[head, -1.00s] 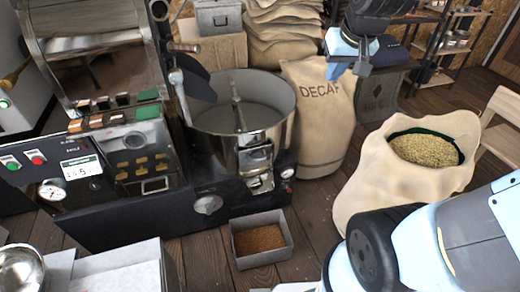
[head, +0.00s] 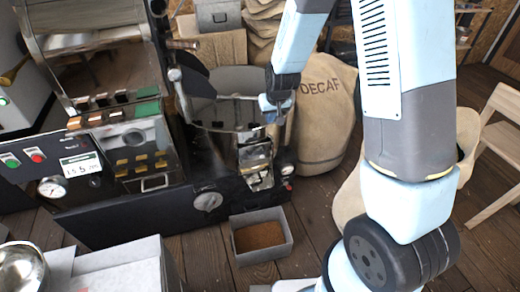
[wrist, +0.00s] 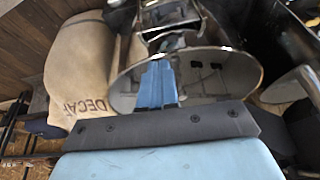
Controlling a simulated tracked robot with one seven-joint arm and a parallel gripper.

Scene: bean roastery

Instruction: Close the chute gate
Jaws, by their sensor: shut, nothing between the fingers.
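The chute gate (head: 256,158) is a shiny metal assembly on the front right of the round cooling pan (head: 215,80), above a grey bin. I cannot tell how far open it is. My gripper (head: 277,112) is shut and empty, pointing down near the pan's right rim, just above and right of the gate. In the wrist view the blue fingers (wrist: 160,84) are together in front of the pan's rim, and the metal chute parts (wrist: 165,22) show beyond them. I cannot tell whether the fingers touch anything.
A grey bin (head: 236,255) holding brown beans stands on the floor below the chute. A DECAF sack (head: 330,115) stands close right of the pan. My arm partly hides another sack (head: 350,200). A wooden chair (head: 495,140) is at right.

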